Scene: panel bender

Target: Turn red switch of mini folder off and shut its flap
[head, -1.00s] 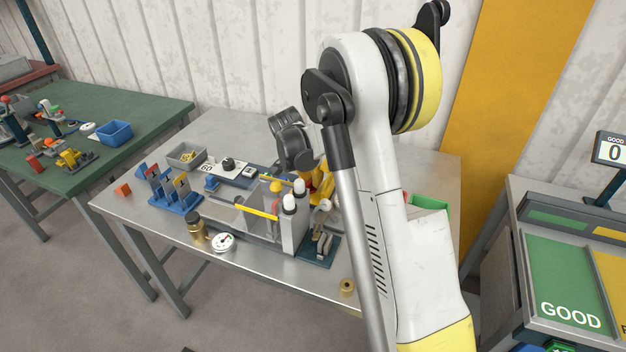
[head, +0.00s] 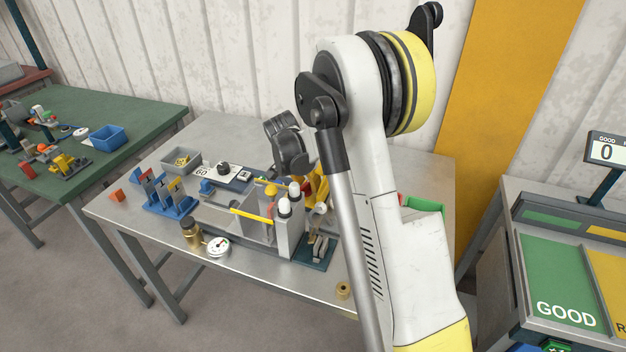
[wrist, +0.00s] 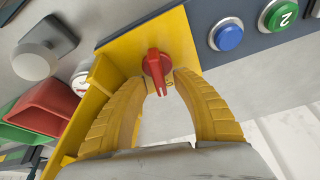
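The red switch (wrist: 157,70) sits on a yellow plate (wrist: 158,32) in the wrist view, its lever pointing roughly up and down in the picture. My gripper (wrist: 158,82) is open, with its yellow fingers on either side of the switch's lower part. I cannot tell whether they touch it. The mini folder (head: 288,235) stands on the steel table in the head view, with a yellow bar (head: 252,214) across its front. A yellow raised frame (wrist: 92,105) beside the plate may be the flap; it stands out from the plate. My arm hides part of the folder in the head view.
Blue and green buttons (wrist: 229,36) are right of the switch. A grey knob (wrist: 38,58), a red bin (wrist: 52,108) and a green bin lie left. A brass weight (head: 191,234) and a dial gauge (head: 217,247) stand near the steel table's front edge (head: 262,277).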

